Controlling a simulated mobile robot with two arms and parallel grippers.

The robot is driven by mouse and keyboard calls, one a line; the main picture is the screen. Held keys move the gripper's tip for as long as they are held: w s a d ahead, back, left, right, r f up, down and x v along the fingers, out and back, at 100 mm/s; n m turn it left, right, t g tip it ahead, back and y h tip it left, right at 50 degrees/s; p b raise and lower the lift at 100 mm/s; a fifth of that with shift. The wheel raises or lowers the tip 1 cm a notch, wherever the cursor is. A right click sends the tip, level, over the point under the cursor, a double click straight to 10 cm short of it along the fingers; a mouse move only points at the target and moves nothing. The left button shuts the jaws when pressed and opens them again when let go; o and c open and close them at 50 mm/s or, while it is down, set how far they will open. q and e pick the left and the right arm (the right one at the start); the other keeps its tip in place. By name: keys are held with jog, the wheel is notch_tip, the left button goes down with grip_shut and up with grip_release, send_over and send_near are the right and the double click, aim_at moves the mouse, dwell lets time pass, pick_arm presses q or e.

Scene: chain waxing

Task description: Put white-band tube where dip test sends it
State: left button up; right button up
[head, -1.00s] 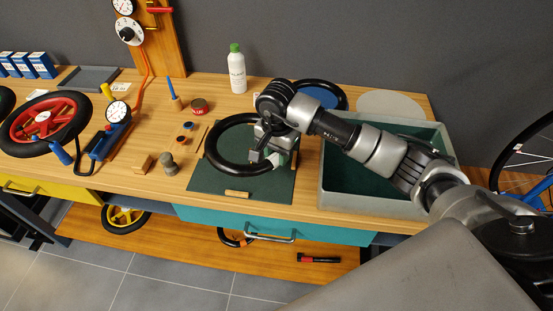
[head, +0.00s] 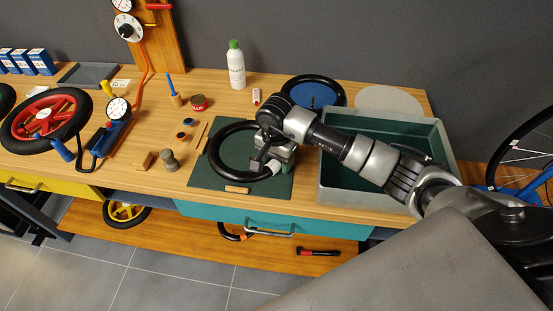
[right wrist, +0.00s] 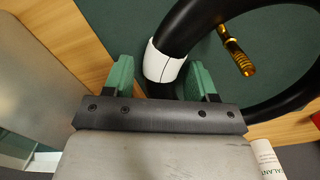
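The white-band tube is a black ring (head: 214,152) lying over the dark green mat (head: 215,181) on the bench. Its white band (right wrist: 165,65) shows between my right fingers in the right wrist view. A brass valve (right wrist: 236,50) sits inside the ring there. My right gripper (right wrist: 163,80) straddles the tube at the band, with a visible gap between the left green finger and the tube. In the head view, my right gripper (head: 272,160) is at the ring's right side. The grey tub (head: 385,201) with a dark green inside stands right of the mat. My left gripper is out of view.
Another black tube (head: 339,101) lies around a blue disc behind the tub. A red wheel (head: 20,128), a gauge pump (head: 118,110) and wooden blocks are at left. A teal drawer (head: 215,218) is below.

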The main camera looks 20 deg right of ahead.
jog(key=shift+r, duration=0.15)
jog(key=shift+w+r, duration=0.1)
jog(key=shift+r, duration=0.25)
notch_tip(320, 180, up, 11)
jog(key=b, duration=0.3)
